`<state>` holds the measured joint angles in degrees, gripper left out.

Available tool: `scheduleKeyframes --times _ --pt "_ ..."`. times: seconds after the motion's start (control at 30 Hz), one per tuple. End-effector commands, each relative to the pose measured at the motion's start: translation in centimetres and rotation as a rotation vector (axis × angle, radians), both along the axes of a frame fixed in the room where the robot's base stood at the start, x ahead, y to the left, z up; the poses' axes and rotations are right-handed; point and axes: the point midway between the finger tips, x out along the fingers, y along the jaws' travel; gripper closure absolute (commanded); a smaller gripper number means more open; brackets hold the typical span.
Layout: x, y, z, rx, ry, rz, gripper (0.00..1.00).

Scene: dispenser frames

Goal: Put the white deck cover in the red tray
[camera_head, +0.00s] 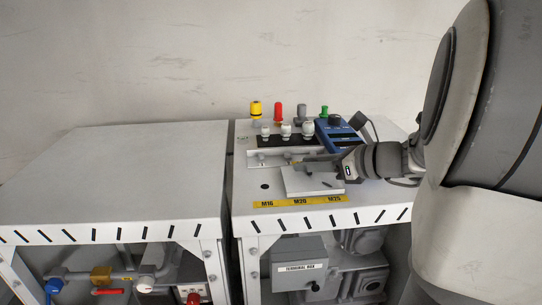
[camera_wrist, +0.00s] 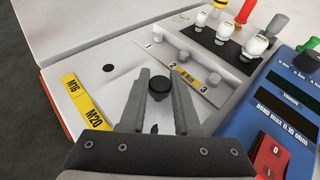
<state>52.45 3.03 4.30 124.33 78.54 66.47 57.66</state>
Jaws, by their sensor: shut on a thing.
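The white deck cover (camera_head: 312,183) is a flat pale plate on the top of the right-hand cabinet, behind the yellow size labels. In the wrist view, part of the cover (camera_wrist: 157,112) shows between my fingers, with a black knob (camera_wrist: 158,86) standing up from it. My gripper (camera_wrist: 158,78) is shut on this knob, one finger on each side. In the head view my gripper (camera_head: 334,166) reaches in from the right, over the cover. I cannot tell whether the cover is lifted off the deck. I cannot make out a red tray in either view.
A blue tester (camera_head: 340,137) stands behind my gripper. Cable glands, including a yellow one (camera_head: 256,109) and a red one (camera_head: 278,112), stand at the back. A numbered bracket (camera_wrist: 186,74) lies close behind the knob. The left cabinet top (camera_head: 120,170) is bare.

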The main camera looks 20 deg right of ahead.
Motion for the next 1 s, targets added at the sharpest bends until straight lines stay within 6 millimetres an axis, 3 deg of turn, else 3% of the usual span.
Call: scheduleKeyframes --times 0.33,0.37,0.5,0.87,1.0 --pt "0.0 0.0 -0.4 0.000 -0.001 0.001 1.00" --pt "0.0 0.0 -0.3 0.000 0.000 0.001 0.64" --pt "0.0 0.0 -0.3 0.000 0.000 0.001 0.39" --pt "0.0 0.0 0.3 -0.001 0.000 0.000 0.39" --pt "-1.5 -0.9 0.9 -0.002 -0.001 -0.001 0.39"
